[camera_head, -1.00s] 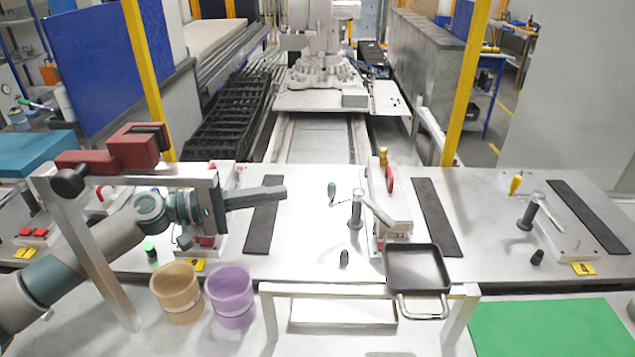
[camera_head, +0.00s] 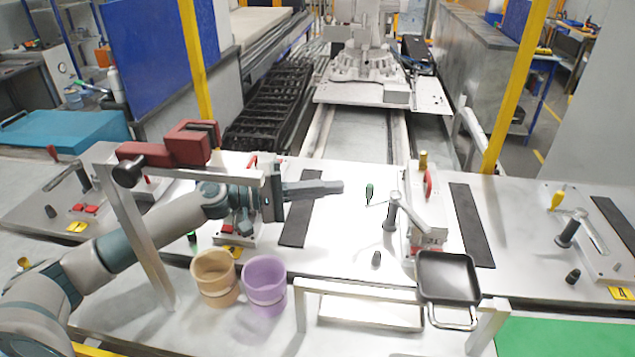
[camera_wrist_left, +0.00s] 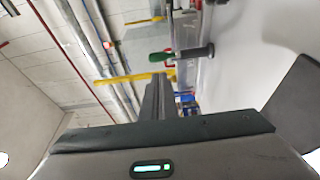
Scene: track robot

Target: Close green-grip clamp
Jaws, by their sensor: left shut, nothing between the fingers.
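The green grip (camera_head: 369,192) of a clamp stands on the white bench plate near the middle of the head view. A grey post (camera_head: 390,212) and a slanted grey lever stand just right of it. The grip also shows in the left wrist view (camera_wrist_left: 162,57), beyond my fingers, beside a dark grey cylinder. My left gripper (camera_head: 338,187) comes in from the left, with its fingers together and empty. Its tips point at the grip and appear a short way left of it, apart from it. The exact depth between them is hard to tell. My right gripper is not in view.
A metal frame with a red block (camera_head: 196,146) stands around my left forearm. Tan (camera_head: 214,282) and purple (camera_head: 265,292) cups and a black pan (camera_head: 447,275) stand in front. A yellow-grip clamp (camera_head: 556,199) is at the right. A black strip (camera_head: 300,222) lies below my gripper.

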